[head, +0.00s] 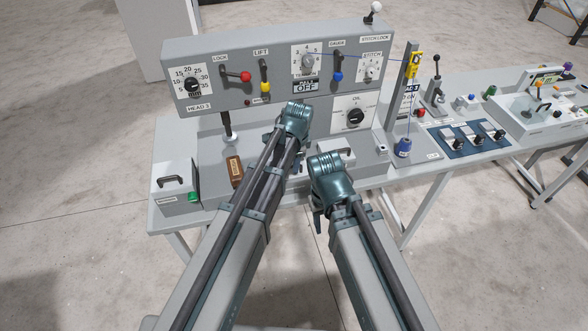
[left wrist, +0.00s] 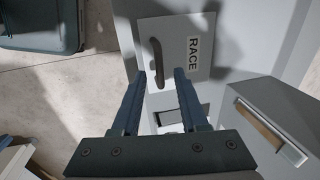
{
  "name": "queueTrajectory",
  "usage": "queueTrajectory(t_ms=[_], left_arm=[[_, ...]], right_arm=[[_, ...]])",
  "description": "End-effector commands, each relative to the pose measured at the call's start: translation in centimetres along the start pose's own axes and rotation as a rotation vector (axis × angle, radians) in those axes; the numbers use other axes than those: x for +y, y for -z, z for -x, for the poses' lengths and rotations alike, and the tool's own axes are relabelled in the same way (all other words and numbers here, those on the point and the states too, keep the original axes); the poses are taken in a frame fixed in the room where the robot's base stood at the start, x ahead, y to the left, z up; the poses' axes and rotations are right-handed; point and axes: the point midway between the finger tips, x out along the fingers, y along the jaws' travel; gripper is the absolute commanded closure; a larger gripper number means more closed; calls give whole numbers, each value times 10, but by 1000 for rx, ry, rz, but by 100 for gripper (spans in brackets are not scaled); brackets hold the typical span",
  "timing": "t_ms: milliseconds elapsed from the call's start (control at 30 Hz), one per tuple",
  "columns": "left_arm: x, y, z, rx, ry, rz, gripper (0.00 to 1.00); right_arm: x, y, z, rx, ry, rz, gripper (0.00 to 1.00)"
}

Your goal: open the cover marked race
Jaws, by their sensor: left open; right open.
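The cover marked RACE (left wrist: 205,35) is a light grey lid with a dark bar handle (left wrist: 157,62), and it looks shut in the left wrist view.
A second handled box (head: 174,184) stands at the bench's left end, near a brown block (head: 235,170). The control panel (head: 225,100) with knobs and levers rises behind. A blue thread cone (head: 403,147) and post stand to the right. A grey box (left wrist: 270,125) flanks the cover.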

Motion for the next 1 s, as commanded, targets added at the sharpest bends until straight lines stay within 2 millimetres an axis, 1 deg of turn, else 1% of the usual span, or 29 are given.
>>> queueTrajectory(t_ms=[33, 333, 367, 500, 567, 600, 1000], left_arm=[[0, 0, -6, 0, 0, 0, 56], [0, 0, -6, 0, 0, 0, 56], [0, 0, -6, 0, 0, 0, 60], [0, 0, -6, 0, 0, 0, 85], [0, 0, -6, 0, 0, 0, 96], [0, 0, -6, 0, 0, 0, 100], [0, 0, -6, 0, 0, -1, 100]], right_arm=[[-1, 0, -6, 0, 0, 0, 50], [0, 0, -5, 0, 0, 0, 50], [0, 0, -5, 0, 0, 0, 50], [0, 0, -5, 0, 0, 0, 50], [0, 0, -5, 0, 0, 0, 50], [0, 0, -5, 0, 0, 0, 50], [0, 0, -5, 0, 0, 0, 50]])
